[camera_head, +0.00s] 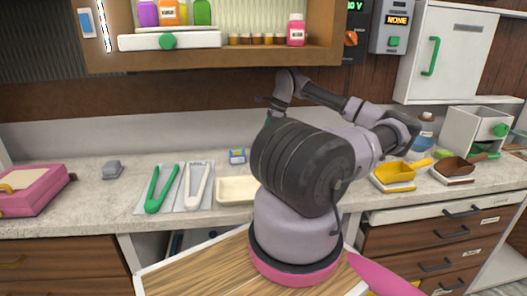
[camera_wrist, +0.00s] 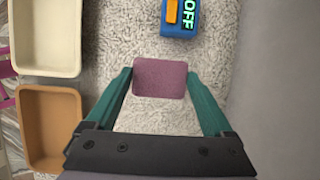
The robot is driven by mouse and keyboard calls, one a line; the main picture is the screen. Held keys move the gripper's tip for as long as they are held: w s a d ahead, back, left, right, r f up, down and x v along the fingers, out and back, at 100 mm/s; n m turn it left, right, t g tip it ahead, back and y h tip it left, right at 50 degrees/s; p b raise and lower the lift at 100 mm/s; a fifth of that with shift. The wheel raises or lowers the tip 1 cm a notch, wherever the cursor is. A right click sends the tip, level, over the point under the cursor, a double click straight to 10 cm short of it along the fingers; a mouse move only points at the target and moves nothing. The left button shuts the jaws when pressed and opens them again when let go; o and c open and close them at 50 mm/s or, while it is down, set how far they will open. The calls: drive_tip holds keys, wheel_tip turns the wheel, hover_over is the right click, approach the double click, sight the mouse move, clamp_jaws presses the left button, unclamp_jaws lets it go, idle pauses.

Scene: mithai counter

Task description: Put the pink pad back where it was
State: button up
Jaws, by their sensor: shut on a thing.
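The pink pad (camera_wrist: 160,78), a mauve-pink rounded rectangle, is between the fingertips of my gripper (camera_wrist: 160,82) in the wrist view. The teal fingers touch its left and right edges, so the gripper is shut on it. The speckled grey counter (camera_wrist: 115,35) lies beneath; I cannot tell whether the pad touches it. In the head view my arm hides the pad and most of the gripper.
A cream tray (camera_wrist: 45,70) and an orange-brown tray (camera_wrist: 50,90) are to the left. Green tongs (camera_head: 153,205), white tongs (camera_head: 196,200) and a pink box (camera_head: 35,195) stand farther left.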

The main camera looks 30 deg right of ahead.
drive_tip(key=shift+w+d, duration=0.2)
drive_tip(key=shift+w, duration=0.3)
drive_tip(key=shift+w+d, duration=0.2)
drive_tip(key=shift+w, duration=0.3)
wheel_tip(320, 180, down, 2)
drive_tip(key=shift+d+f, duration=0.1)
wheel_tip(320, 180, down, 4)
drive_tip(key=shift+w+f, duration=0.2)
drive_tip(key=shift+w, duration=0.05)
drive_tip(key=o, duration=0.9)
drive_tip(key=shift+f, duration=0.2)
drive_tip(key=shift+d+v, duration=0.15)
drive_tip(key=shift+v, duration=1.75)
drive_tip(key=shift+d+v, duration=0.1)
drive_tip(key=shift+v, duration=1.75)
